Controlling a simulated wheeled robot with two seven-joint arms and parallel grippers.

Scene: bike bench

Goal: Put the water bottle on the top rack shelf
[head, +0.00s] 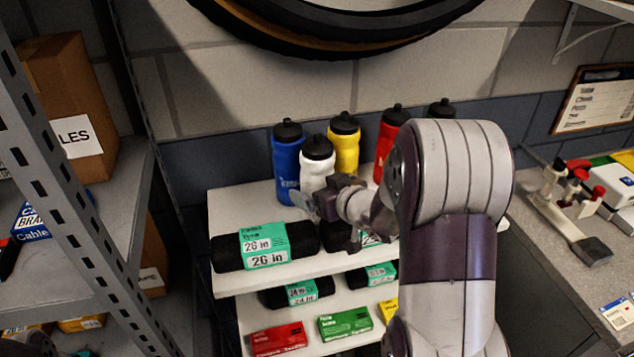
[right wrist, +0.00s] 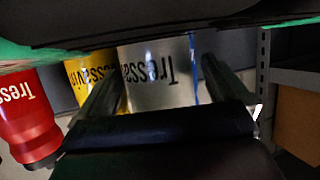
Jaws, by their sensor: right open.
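Several water bottles with black caps stand on the white top shelf (head: 232,203) of a low unit. They are a blue bottle (head: 286,165), a white bottle (head: 318,165), a yellow bottle (head: 345,142), a red bottle (head: 388,140) and one mostly hidden behind my right arm. My right gripper (head: 322,206) is open in front of the white bottle. In the right wrist view, the white bottle (right wrist: 150,75) shows upside down between the two fingers (right wrist: 160,85); I cannot tell whether they touch it. My left gripper is not in view.
A grey metal rack (head: 75,170) with a cardboard box (head: 75,100) stands at the left. Black rolls (head: 264,246) lie along the front of the bottle shelf. Lower shelves hold small boxes (head: 344,322). A workbench (head: 560,245) with tools is at the right.

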